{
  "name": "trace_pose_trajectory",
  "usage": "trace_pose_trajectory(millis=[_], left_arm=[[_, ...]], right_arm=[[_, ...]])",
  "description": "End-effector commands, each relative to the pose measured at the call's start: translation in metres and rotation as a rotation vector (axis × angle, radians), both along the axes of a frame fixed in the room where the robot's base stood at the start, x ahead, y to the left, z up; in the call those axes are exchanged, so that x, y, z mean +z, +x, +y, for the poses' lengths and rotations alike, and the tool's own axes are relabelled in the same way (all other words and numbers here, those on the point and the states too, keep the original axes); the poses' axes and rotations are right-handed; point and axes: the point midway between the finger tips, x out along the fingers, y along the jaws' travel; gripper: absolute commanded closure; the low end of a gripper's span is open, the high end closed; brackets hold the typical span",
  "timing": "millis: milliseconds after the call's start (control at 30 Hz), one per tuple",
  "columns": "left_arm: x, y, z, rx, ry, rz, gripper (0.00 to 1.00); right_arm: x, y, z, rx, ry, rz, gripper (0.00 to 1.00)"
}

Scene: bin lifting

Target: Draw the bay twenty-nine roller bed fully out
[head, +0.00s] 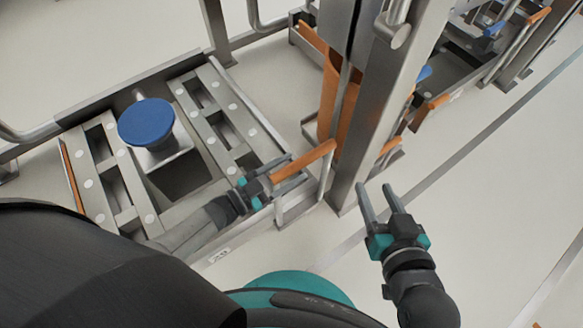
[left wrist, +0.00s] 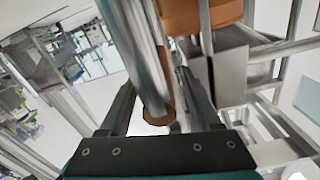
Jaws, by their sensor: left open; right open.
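The roller bed (head: 205,88) is a grey steel frame with two rails of pale round rollers, on the left of the head view. An orange bar handle (head: 303,162) is at its right front corner, beside a steel post. My left gripper (head: 279,172) is open at the left end of this handle. In the left wrist view, a grey bar with an orange end (left wrist: 158,113) lies between the two open fingers; I cannot tell whether they touch it. My right gripper (head: 380,198) is open and empty, right of the post. The bay number on the small label (head: 220,256) is unreadable.
A blue round disc (head: 146,122) on a grey stem stands between the roller rails. A tall steel post (head: 375,105) rises between my grippers, with an orange upright panel (head: 329,100) beside it. More racks stand at upper right.

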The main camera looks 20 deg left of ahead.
Motion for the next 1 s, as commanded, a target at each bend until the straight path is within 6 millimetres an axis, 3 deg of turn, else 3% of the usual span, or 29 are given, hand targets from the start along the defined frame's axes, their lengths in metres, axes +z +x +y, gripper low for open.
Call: trace_pose_trajectory(millis=[433,1000], left_arm=[[0.0004,0.0061,-0.0055,-0.001,-0.001,0.0,0.36],[0.0001,0.0058,-0.0051,-0.001,-0.001,0.001,0.99]], right_arm=[[0.0019,0.0,0.0029,0.001,0.017,-0.028,0.5],[0.0017,0.0,0.003,0.002,0.017,-0.027,0.5]])
